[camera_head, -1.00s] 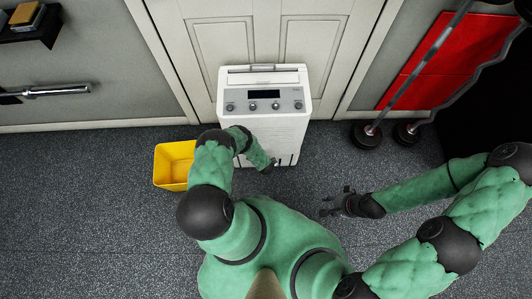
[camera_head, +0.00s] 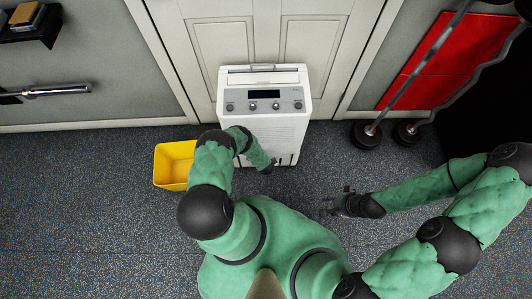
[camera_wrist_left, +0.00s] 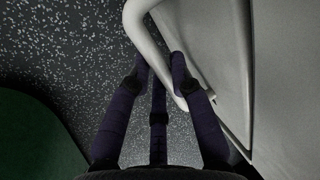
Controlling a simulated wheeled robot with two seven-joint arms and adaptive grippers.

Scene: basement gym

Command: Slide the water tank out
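The white dehumidifier (camera_head: 262,105), with a grey control panel on top, stands upright on the floor against the door. Its water tank cannot be told apart in the head view, where my left arm covers part of the lower front. My left gripper (camera_wrist_left: 160,62) is low at that front. In the left wrist view its dark fingertips are on either side of a white curved handle (camera_wrist_left: 145,30), in contact with it, beside a pale panel. My right gripper (camera_head: 336,204) is empty above the floor, to the right of the dehumidifier and nearer me, with its fingers apart.
A yellow bin (camera_head: 173,166) stands on the floor just left of the dehumidifier and my left arm. Dark weights on a rack (camera_head: 367,134) are at the right wall by a red panel (camera_head: 455,55). The speckled floor is clear between them and the dehumidifier.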

